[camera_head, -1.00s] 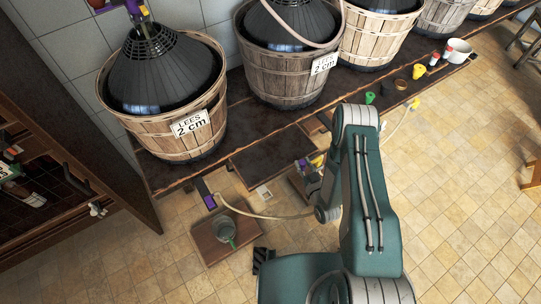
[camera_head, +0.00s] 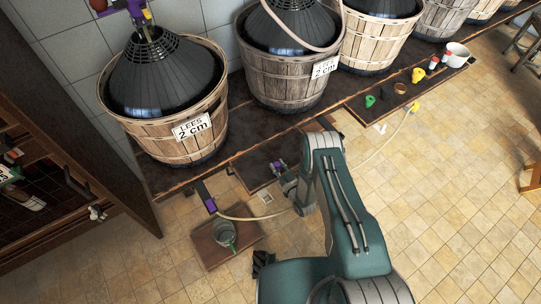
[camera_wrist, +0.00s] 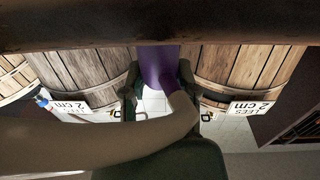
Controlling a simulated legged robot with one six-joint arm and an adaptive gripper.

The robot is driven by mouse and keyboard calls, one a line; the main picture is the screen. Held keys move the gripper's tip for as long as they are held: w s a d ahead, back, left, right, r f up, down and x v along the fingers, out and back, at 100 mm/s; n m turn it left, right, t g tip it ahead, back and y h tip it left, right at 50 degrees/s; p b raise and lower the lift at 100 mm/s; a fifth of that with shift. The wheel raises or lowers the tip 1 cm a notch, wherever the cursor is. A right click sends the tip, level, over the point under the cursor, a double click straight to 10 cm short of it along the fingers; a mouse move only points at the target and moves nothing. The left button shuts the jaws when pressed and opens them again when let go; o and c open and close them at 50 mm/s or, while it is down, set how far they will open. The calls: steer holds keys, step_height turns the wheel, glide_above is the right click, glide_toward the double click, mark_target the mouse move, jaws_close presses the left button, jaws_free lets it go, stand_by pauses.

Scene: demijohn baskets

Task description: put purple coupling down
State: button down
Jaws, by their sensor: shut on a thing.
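The purple coupling (camera_wrist: 157,65) is between the fingers of my gripper (camera_wrist: 158,88) in the wrist view. The gripper is shut on it. A pale hose joins the coupling and sweeps across the foreground, hiding part of it. In the head view, a small purple bit of the coupling (camera_head: 277,165) shows at the gripper (camera_head: 282,172), over or near a dark low panel (camera_head: 247,176) below the front edge of the basket shelf. From this angle I cannot tell whether the coupling touches anything.
Wicker-slatted baskets (camera_head: 170,140) with dark demijohns line the shelf (camera_head: 240,135). A purple-ended fitting (camera_head: 209,203) and a grey bucket (camera_head: 224,233) on a brown board (camera_head: 207,252) are at the lower left. Green and yellow fittings (camera_head: 418,75) lie on the shelf at right. Tiled floor is open at right.

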steer(key=x, duration=0.5)
steer(key=shift+w, duration=0.2)
steer(key=shift+w+a+f, duration=0.1)
steer(key=shift+c, duration=1.9)
jaws_free()
